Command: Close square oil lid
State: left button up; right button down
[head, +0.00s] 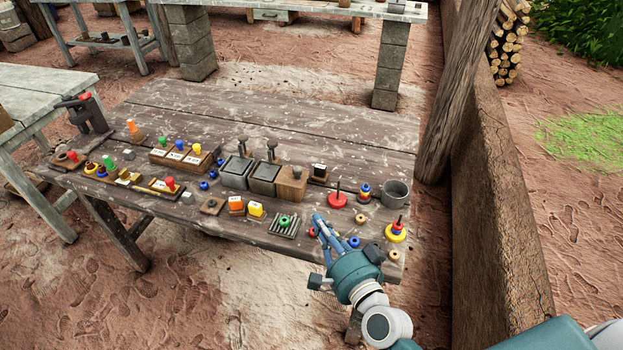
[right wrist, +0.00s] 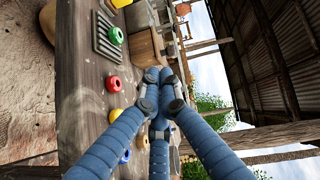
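Two square grey metal tins (head: 235,175) (head: 263,181) stand side by side near the middle of the table, with dark knobbed handles upright at their backs. I cannot tell for sure which one is the square oil tin, or how its lid sits. A square wooden box (head: 290,190) with a dark knob stands to their right. My right gripper (head: 319,220) is in front and to the right of these, above the table's front part. In the right wrist view its blue fingers (right wrist: 161,92) come together at the tips with nothing between them. My left gripper is not in view.
The wooden table (head: 340,130) is clear at the back. Near my right gripper are a metal rack with a green ring (head: 285,221), a red disc with a peg (head: 337,200), a grey cup (head: 395,193) and a ring stack (head: 396,233). A post and low wall (head: 490,200) bound the right side.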

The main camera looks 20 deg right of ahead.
jog(key=d+m+h, duration=0.2)
jog(key=w+d+r+m+t, duration=0.1)
jog(key=shift+d+m+h, duration=0.25)
jog(key=shift+m+h, duration=0.05)
jog(key=shift+h, duration=0.1)
jog(key=shift+w+d+m, duration=0.15)
jog(key=shift+d+m, duration=0.15)
jog(key=shift+d, duration=0.05)
jog(key=shift+w+r, duration=0.15)
jog(key=shift+w, duration=0.2)
jog(key=w, duration=0.3)
jog(key=w+a+p, duration=0.1)
jog(key=w, duration=0.7)
jog(key=shift+w+a+p, duration=0.15)
jog(key=shift+a+p, duration=0.2)
jog(key=shift+w+a, duration=0.35)
jog(key=shift+a, duration=0.05)
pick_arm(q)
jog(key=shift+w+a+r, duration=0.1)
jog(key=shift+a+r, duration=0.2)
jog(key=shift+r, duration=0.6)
